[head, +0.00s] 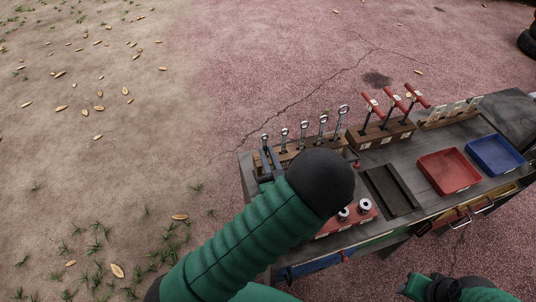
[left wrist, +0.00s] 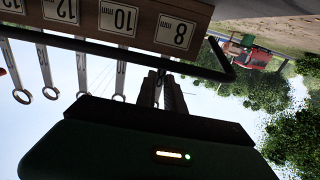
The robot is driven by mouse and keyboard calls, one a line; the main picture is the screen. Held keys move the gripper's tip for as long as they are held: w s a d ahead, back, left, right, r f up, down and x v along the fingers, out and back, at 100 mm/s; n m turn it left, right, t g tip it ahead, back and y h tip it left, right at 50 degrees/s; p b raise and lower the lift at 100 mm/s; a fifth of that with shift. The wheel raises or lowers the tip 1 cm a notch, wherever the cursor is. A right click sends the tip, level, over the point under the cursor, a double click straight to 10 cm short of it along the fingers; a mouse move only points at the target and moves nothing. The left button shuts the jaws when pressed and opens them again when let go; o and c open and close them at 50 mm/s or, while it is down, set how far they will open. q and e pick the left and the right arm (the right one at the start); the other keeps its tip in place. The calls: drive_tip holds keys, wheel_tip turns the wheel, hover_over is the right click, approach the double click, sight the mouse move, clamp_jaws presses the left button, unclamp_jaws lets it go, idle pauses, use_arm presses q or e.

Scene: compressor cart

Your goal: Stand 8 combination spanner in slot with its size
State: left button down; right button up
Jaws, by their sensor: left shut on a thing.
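The spanner rack (left wrist: 150,22) is a wooden block with size labels; it also shows in the head view (head: 312,143). In the wrist view, which is upside down, the 8 label (left wrist: 180,35) is at the end of the row, beside 10 and 12. My left gripper (head: 266,163) is at the rack's left end, partly hidden by my arm. It is shut on a thin spanner (head: 265,139), upright by the 8 label. In the wrist view its fingers (left wrist: 162,88) cover most of the spanner. I cannot tell whether its lower end is inside the slot.
Several other spanners (head: 322,122) stand in the rack to the right. Red-handled tools (head: 394,100) stand in a block beyond. A red tray (head: 449,171) and a blue tray (head: 494,154) lie at the right. A dark bar (left wrist: 120,50) crosses in front of the rack.

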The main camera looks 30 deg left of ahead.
sight(265, 140)
use_arm(q)
drive_tip(key=shift+f, duration=0.4)
drive_tip(key=shift+s+f+b, duration=0.15)
drive_tip(key=shift+b, duration=0.2)
drive_tip(key=shift+w+r+p, duration=0.2)
drive_tip(key=shift+r+p, duration=0.6)
drive_tip(key=shift+p, duration=0.05)
drive_tip(key=shift+r+p, duration=1.5)
drive_tip(key=shift+r, duration=0.3)
drive_tip(key=shift+f+b, duration=1.7)
drive_tip(key=shift+f, duration=0.75)
drive_tip(key=shift+s+f, duration=0.15)
drive_tip(key=shift+s, duration=0.05)
